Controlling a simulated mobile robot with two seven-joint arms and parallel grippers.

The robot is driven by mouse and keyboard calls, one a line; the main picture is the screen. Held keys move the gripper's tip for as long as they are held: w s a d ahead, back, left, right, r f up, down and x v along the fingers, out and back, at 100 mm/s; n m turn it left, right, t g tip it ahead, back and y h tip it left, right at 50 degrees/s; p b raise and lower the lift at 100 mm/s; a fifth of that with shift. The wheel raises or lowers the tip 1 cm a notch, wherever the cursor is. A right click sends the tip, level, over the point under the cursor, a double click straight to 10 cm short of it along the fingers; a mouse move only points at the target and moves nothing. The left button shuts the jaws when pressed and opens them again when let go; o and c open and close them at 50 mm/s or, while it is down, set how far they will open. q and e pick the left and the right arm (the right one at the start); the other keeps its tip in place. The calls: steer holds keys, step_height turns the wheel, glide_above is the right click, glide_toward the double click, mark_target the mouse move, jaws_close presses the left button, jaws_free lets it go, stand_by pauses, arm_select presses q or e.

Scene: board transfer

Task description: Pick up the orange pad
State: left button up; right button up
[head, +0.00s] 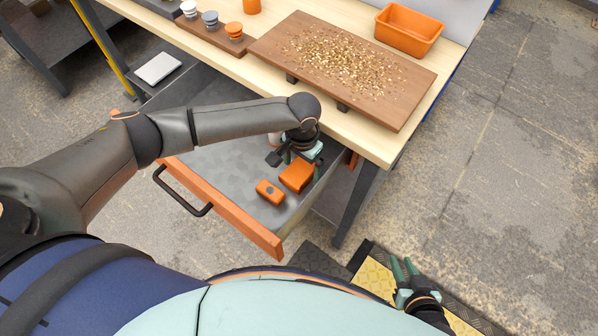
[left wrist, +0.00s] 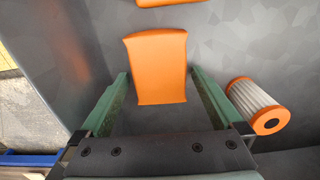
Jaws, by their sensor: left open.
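The orange pad (head: 297,176) lies flat in the open grey drawer. It also shows in the left wrist view (left wrist: 157,66), a plain orange piece with slightly curved sides. My left gripper (head: 304,161) is just above it in the drawer, and its fingers (left wrist: 163,76) are open on either side of the pad, with gaps on both sides. Nothing is held in it. My right gripper (head: 402,262) is low at the lower right, away from the drawer, with its two green fingers apart and nothing seen between them.
A smaller orange block with a dark spot (head: 270,191) lies beside the pad. A white pleated filter with orange ends (left wrist: 258,105) lies right of the gripper in the wrist view. On the bench above are a brown board (head: 275,50) with loose bits and an orange bin (head: 408,30).

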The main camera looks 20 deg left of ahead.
mark_target(301, 168)
arm_select(q)
steer(key=c, duration=1.2)
steer(key=shift+r, duration=0.15)
step_height(301, 168, up, 18)
steer(key=shift+f+p, duration=0.1)
steer(key=shift+p, duration=1.05)
steer(key=o, duration=0.8)
steer(key=shift+c, duration=0.2)
steer(key=c, duration=0.6)
